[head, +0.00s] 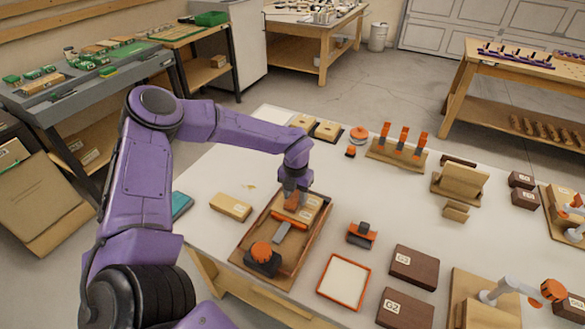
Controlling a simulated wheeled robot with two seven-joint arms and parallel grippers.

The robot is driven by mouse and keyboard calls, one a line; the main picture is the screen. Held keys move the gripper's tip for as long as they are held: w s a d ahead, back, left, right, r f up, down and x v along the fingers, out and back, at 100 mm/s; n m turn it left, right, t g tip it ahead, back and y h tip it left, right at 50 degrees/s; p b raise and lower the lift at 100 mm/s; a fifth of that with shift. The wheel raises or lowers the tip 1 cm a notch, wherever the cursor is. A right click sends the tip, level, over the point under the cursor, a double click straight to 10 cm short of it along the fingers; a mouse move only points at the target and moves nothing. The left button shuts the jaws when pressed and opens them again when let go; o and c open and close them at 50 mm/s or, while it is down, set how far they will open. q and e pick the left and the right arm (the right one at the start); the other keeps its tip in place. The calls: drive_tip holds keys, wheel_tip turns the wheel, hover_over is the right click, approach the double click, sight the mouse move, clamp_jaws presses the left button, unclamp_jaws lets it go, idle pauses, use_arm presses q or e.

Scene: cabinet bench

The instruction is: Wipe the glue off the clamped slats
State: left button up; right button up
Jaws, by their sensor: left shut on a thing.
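My left gripper (292,190) points down over a wooden tray (243,248) on the white bench. It is shut on a small orange-brown piece (291,203), which its fingers partly hide. An orange bar (289,219) lies across the tray just in front of the gripper. It looks like part of a clamp, but I cannot tell for sure. An orange-and-black tool (263,257) is at the tray's near end. Glue on the slats is too small to make out. My right gripper is not in view.
A wooden block (231,207) lies left of the tray. An orange-rimmed white tray (343,281), an orange-and-black tool (362,234) and dark boxes (413,267) stand to the right. A rack of orange-handled tools (397,153) stands behind.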

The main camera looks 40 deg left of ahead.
sight(313, 210)
use_arm(q)
drive_tip(key=shift+w+d+f+b, duration=0.15)
drive_tip(key=shift+d+b, duration=0.3)
drive_tip(key=shift+d, duration=0.3)
drive_tip(key=shift+w+d+b, duration=0.2)
drive_tip(key=shift+d+b, duration=0.1)
drive_tip(key=shift+d, duration=0.5)
drive_tip(key=shift+w+d+b, duration=0.15)
drive_tip(key=shift+d+b, duration=0.1)
drive_tip(key=shift+d, duration=0.5)
drive_tip(key=shift+w+d+b, duration=0.2)
drive_tip(key=shift+d+b, duration=0.1)
drive_tip(key=shift+d, duration=0.5)
drive_tip(key=shift+a, duration=0.15)
